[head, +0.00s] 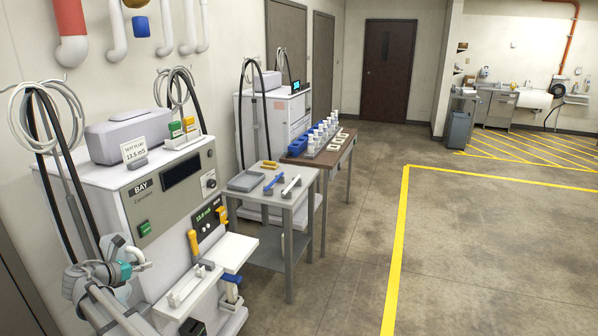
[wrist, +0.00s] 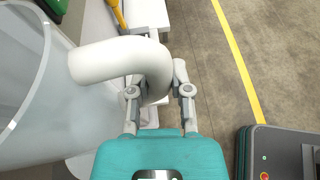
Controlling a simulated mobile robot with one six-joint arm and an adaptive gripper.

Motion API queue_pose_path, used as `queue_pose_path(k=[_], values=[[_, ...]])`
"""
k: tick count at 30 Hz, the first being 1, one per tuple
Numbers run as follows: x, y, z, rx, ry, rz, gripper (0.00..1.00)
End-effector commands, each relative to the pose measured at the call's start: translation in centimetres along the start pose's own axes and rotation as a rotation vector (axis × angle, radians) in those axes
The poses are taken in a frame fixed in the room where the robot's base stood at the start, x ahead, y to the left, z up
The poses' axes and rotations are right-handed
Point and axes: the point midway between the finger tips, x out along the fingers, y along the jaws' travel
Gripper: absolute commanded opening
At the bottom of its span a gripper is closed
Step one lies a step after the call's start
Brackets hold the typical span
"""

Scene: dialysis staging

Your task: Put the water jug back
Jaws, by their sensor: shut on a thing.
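The water jug (wrist: 30,85) fills the left of the wrist view, a large clear vessel with a thick white curved handle (wrist: 105,62). My gripper (wrist: 158,90) is shut on that handle, with one finger on each side of it. In the head view my gripper (head: 124,266) is at the lower left, in front of the near dialysis machine (head: 150,205). A white curved piece at its tip looks like the handle. The jug's body is hard to make out there, and its base is out of sight in the wrist view.
A grey cart (head: 280,202) with a tray and tools stands beyond the near machine. A brown table (head: 330,160) with several bottles stands behind it. A sink (head: 535,98) is at the far right. Open floor (head: 480,250) with yellow lines lies to the right.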

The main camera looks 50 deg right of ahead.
Motion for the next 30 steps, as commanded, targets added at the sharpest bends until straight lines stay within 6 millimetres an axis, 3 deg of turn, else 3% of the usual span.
queue_pose_path(k=[1, 7, 30], values=[[-0.6, 0.0, 1.4, 0.000, 0.000, 0.000, 0.00], [-1.2, 0.1, 2.9, 0.000, 0.000, 0.000, 0.00], [-1.1, 0.0, 3.2, 0.001, 0.000, -0.003, 0.00]])
